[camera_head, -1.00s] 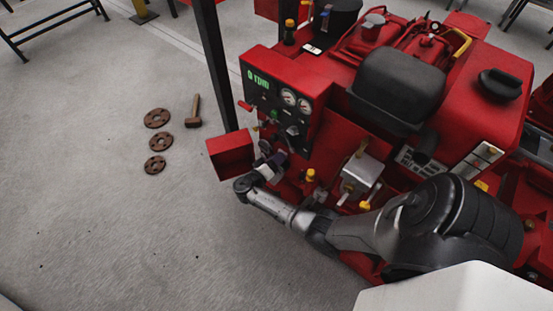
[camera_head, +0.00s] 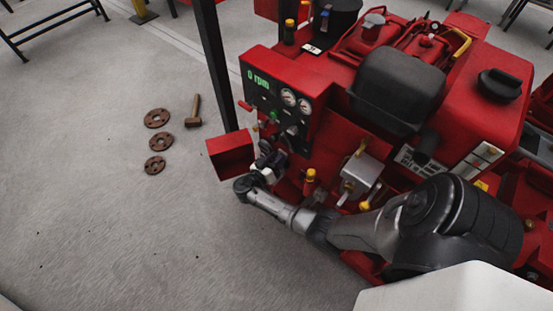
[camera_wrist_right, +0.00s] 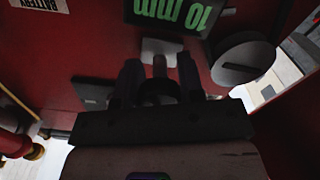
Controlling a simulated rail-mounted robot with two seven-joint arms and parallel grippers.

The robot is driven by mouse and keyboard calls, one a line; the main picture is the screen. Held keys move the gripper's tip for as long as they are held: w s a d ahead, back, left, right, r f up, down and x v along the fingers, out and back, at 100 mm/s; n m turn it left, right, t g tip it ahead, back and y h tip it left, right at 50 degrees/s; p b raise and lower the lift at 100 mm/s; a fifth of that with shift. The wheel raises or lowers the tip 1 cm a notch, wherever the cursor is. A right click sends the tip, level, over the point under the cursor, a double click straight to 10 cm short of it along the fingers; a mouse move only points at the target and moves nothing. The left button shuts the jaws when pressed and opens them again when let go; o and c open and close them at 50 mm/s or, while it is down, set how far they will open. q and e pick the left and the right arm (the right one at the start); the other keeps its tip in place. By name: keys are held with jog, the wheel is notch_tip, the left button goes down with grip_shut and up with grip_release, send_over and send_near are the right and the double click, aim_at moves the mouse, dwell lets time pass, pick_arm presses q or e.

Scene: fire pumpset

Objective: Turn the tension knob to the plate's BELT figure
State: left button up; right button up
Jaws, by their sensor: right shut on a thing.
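My right gripper (camera_head: 279,146) is at the front of the red pumpset (camera_head: 335,75), below its panel. In the right wrist view my right gripper (camera_wrist_right: 160,80) has one finger on each side of a small dark knob (camera_wrist_right: 160,92) on a short stem and is shut on it. Much of the knob is hidden by the fingers and the gripper body. A display (camera_wrist_right: 172,10) beyond it shows large green characters, upside down and cut by the frame edge, apparently in mm. No BELT figure can be read. My left gripper is not in view.
A round slotted dark disc (camera_wrist_right: 243,60) sits right of the fingers. The panel (camera_head: 275,95) shows 0 rpm and two gauges. A red box (camera_head: 231,155) juts out left of the gripper. A hammer (camera_head: 194,112) and rusty flanges (camera_head: 157,118) lie on open floor.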

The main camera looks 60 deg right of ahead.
dwell(0.4)
jog(key=o, duration=0.9)
jog(key=shift+a, duration=0.1)
jog(key=shift+p+v, duration=1.1)
jog(key=shift+v, duration=5.8)
jog(key=shift+w, duration=0.1)
